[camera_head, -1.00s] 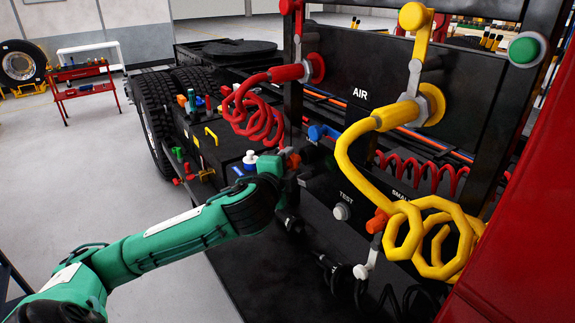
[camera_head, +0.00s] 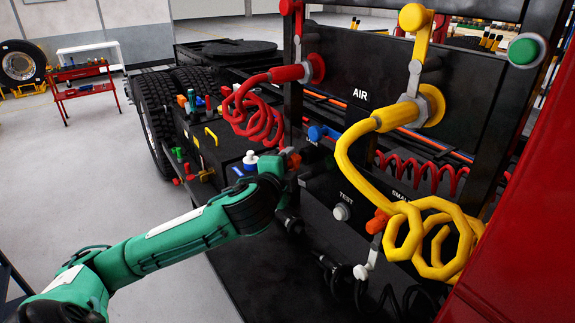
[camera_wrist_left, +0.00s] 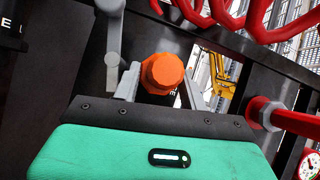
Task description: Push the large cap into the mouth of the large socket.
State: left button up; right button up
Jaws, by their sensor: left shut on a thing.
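The large cap, an orange hexagonal piece (camera_wrist_left: 162,73), sits between the two grey fingers of my left gripper (camera_wrist_left: 160,84) in the left wrist view. The fingers are shut on it. In the head view my left gripper (camera_head: 291,172) is up against the dark panel, with a small orange-red part of the cap (camera_head: 293,160) showing. The cap faces the dark panel. I cannot make out the mouth of the large socket, which the cap and hand may hide, nor whether the cap is in it. My right gripper is not in view.
A grey lever (camera_wrist_left: 113,42) hangs close beside the left finger. A yellow coiled hose (camera_head: 432,235) and a red coiled hose (camera_head: 255,112) hang by the panel. A second orange cap (camera_head: 377,222) is at the lower right. A red wall (camera_head: 520,230) bounds the right side.

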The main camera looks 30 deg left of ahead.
pick_arm(q)
jog(key=shift+w, duration=0.15)
jog(key=shift+w+d+p, duration=0.4)
jog(key=shift+w, duration=0.3)
jog(key=shift+w+r, duration=0.15)
jog(key=shift+w, duration=0.1)
jog(key=shift+w+d, duration=0.15)
jog(key=shift+w, duration=0.05)
